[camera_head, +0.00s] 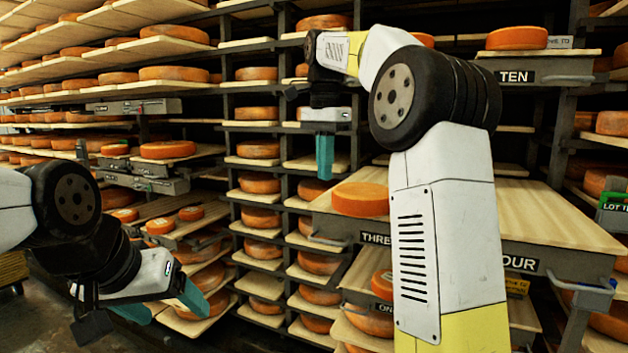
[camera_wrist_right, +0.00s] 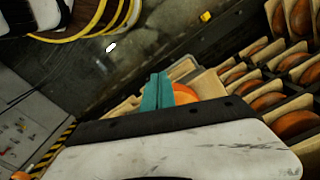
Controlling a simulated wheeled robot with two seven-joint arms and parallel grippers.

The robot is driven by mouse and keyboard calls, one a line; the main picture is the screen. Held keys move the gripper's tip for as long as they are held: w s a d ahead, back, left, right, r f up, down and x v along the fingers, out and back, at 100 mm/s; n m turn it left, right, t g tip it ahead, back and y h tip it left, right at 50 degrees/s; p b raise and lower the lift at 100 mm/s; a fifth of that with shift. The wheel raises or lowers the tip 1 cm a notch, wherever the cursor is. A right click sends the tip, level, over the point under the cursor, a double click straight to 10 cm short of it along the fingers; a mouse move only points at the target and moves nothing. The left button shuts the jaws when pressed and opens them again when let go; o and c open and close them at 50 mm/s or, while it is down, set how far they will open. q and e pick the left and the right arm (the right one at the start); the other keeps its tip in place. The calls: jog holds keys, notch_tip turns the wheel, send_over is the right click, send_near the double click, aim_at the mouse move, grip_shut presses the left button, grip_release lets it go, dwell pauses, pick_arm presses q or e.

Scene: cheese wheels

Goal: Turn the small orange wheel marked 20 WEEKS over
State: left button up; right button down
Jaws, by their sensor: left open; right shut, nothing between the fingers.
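Small orange wheels lie on a pulled-out wooden board at the left: one (camera_head: 190,213) at the back, one (camera_head: 160,226) nearer, and one (camera_head: 125,215) further left. No 20 WEEKS marking is readable, so I cannot tell which wheel bears it. My left gripper (camera_head: 165,305) is open and empty, in front of and below these wheels. My right gripper (camera_head: 324,156) is shut and empty, pointing down above and left of a larger orange wheel (camera_head: 360,199) on the board labelled THREE. In the right wrist view its shut fingers (camera_wrist_right: 157,92) partly cover an orange wheel (camera_wrist_right: 185,93).
Racks of larger cheese wheels fill the back and sides. The THREE and FOUR boards (camera_head: 530,215) stick out at the right, with bare wood beside the wheel. A grey pulled-out unit (camera_head: 150,183) stands above the small wheels. My right arm hides part of the right-hand boards.

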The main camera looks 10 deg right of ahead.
aim_at(338, 202)
jog(key=f, duration=0.3)
jog(key=d+f, duration=0.1)
jog(key=f, duration=0.2)
jog(key=w+d+f, duration=0.1)
jog(key=f, duration=0.2)
jog(key=shift+w, duration=0.1)
jog(key=shift+w+d+r, duration=0.1)
jog(key=shift+w+d, duration=0.3)
jog(key=shift+d, duration=0.3)
